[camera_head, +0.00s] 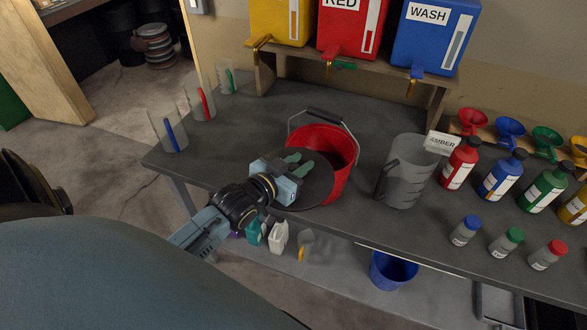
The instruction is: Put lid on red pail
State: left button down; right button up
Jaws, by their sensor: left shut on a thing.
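The red pail (341,150) stands upright on the dark workbench, with its wire handle and dark grip raised at the back of the rim. My left gripper (302,162) is shut on a dark round lid (318,188), its fingers lying over the disc. The lid is at the front left of the pail and covers part of its rim and wall from this view. Whether the lid touches the pail I cannot tell. My right gripper is not in view.
A grey measuring jug (408,172) stands right of the pail, near several colored bottles (500,177). Clear beakers (168,135) stand at the bench's left end. Dispensers with taps (350,30) sit on a raised shelf behind. A blue bucket (391,272) is on the lower shelf.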

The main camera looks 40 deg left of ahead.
aim_at(313, 152)
pick_arm(q)
jog(key=shift+a+b+x, duration=0.2)
jog(key=shift+b+x, duration=0.6)
jog(key=shift+x, duration=0.4)
jog(key=shift+a+b+x, duration=0.15)
jog(key=shift+b+x, duration=0.6)
jog(key=shift+x, duration=0.45)
jog(key=shift+w+a+r, duration=0.1)
jog(key=shift+w, duration=1.1)
jog(key=r+b+x, duration=0.1)
jog(key=b+x, duration=0.1)
jog(key=x, duration=0.5)
jog(key=shift+w+a+b, duration=0.3)
jog(key=shift+w+a, duration=0.1)
jog(key=shift+a, duration=0.2)
jog(key=shift+w+f, duration=0.1)
jog(key=shift+f, duration=0.35)
jog(key=shift+p, duration=0.35)
jog(key=c, duration=1.1)
grip_release()
